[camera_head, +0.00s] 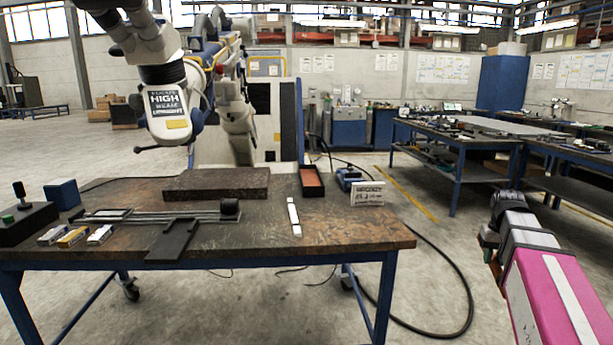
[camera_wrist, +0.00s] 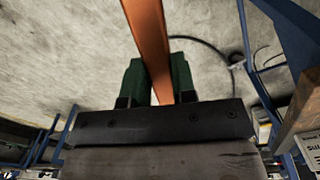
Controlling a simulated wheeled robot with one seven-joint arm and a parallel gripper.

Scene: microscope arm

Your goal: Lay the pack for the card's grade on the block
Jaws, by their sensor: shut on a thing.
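My gripper (camera_wrist: 160,82) has green fingers shut on a long, flat orange strip (camera_wrist: 146,32). In the head view, my gripper (camera_head: 487,240) is at the right, off the table's right edge, over the floor, and the held strip mostly hides behind it. A white card (camera_head: 368,194) with small print stands at the table's right end; I cannot read its grade. Three small packs, white (camera_head: 54,235), yellow (camera_head: 73,237) and white (camera_head: 100,235), lie at the table's front left. A dark flat block (camera_head: 216,184) lies at the back middle. I cannot tell whether the strip is a pack.
The table (camera_head: 330,240) also holds a black tray (camera_head: 302,181) with a reddish-brown inside, a white strip (camera_head: 294,217), a rail fixture (camera_head: 172,242), a blue box (camera_head: 62,194) and a black control box (camera_head: 25,222). A microscope head (camera_head: 168,100) hangs above the left side. The right front is clear.

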